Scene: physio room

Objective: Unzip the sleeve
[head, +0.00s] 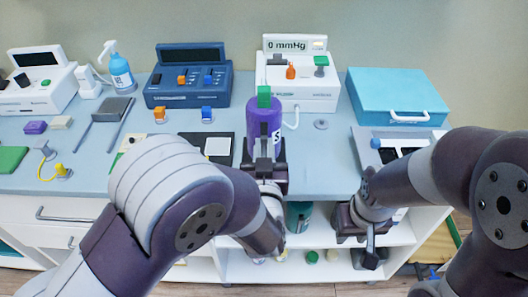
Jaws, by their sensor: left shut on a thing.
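The purple sleeve (256,118) stands upright as a cylinder at the middle of the counter, with a white letter low on its right side. A green tab (264,92) sits at its top front, above a dark vertical strip. My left gripper (264,158) is at the lower front of the sleeve and is shut on it along this strip. The exact part between the fingers is hidden. My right gripper (368,232) is apart from the sleeve, low at the right in front of the shelf. Its fingers are too unclear to tell their opening.
Behind the sleeve stands a white pressure device (318,92) reading 0 mmHg. A blue console (188,88) is to its left and a teal case (397,97) to its right. Open shelves (320,268) lie below the counter.

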